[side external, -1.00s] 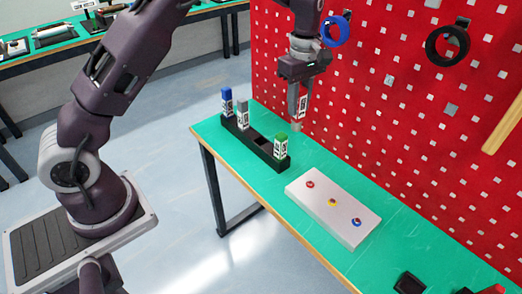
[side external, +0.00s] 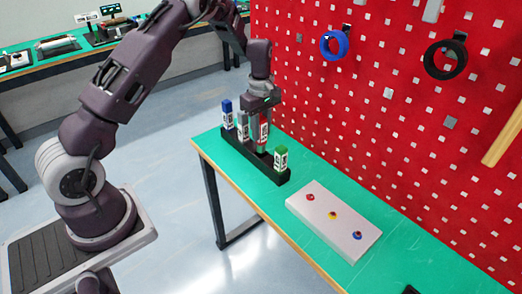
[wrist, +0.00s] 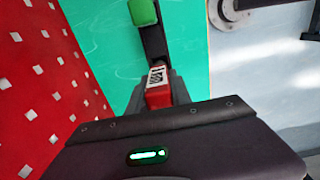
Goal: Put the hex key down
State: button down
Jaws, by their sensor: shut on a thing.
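My gripper (side external: 262,112) is shut on a red-capped piece with a printed label (side external: 264,134), which I take to be the hex key. It is upright over the black rack (side external: 272,173), between the grey-capped piece (side external: 243,124) and the green-capped piece (side external: 281,156). I cannot tell whether its lower end is inside the slot. A blue-capped piece (side external: 228,110) stands at the rack's far end. In the wrist view the red piece (wrist: 158,93) is at the gripper, in line with the rack and the green cap (wrist: 142,12).
The rack stands on a green table (side external: 219,148) beside a red pegboard (side external: 400,130). A white board with three coloured buttons (side external: 318,208) lies in front of it. Blue (side external: 334,44) and black (side external: 445,59) rings hang on the pegboard.

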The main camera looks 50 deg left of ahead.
aim_at(261, 143)
notch_tip(261, 143, down, 5)
jog(key=shift+f, duration=0.1)
jog(key=c, duration=1.2)
grip_release()
jog(key=shift+o, duration=0.2)
